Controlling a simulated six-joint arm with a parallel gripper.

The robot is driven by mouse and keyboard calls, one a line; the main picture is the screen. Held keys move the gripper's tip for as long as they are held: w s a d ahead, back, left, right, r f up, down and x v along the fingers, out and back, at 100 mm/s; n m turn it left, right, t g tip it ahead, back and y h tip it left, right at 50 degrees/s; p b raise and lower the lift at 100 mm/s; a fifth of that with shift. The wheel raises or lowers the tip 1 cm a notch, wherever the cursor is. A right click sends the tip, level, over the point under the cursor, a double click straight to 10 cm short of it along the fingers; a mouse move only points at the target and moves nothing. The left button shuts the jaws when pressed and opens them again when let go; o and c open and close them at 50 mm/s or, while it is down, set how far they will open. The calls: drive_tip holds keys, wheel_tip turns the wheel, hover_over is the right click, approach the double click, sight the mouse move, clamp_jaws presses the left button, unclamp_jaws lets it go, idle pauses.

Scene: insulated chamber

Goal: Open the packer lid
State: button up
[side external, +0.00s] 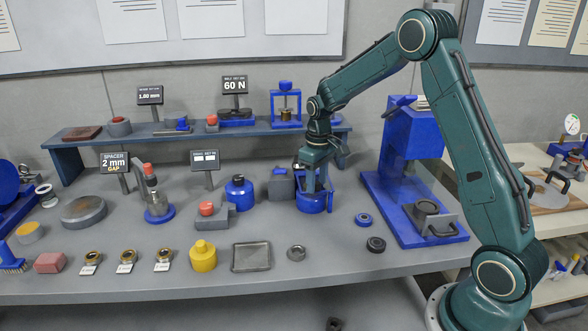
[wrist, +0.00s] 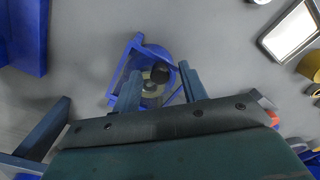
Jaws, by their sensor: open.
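The packer appears to be the small blue device (side external: 312,204) on the bench below my gripper, left of the tall blue press. In the wrist view its blue rim (wrist: 150,48) surrounds a pale disc, with a round black knob (wrist: 160,72) above it. Whether the lid is the knobbed part is unclear. My gripper (side external: 318,187) points down over the device. In the wrist view my open gripper (wrist: 160,88) has one finger on each side of the knob, with nothing held. Contact with the knob cannot be told. My fingers hide part of the device.
A tall blue press (side external: 400,165) stands close on the right. A grey block (side external: 281,188) and a blue jar (side external: 239,192) stand on the left. A blue ring (side external: 363,219), dark ring (side external: 376,244) and metal tray (side external: 251,257) lie in front. A raised shelf (side external: 215,134) runs behind.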

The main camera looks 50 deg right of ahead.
drive_tip(key=shift+c, duration=0.3)
clamp_jaws()
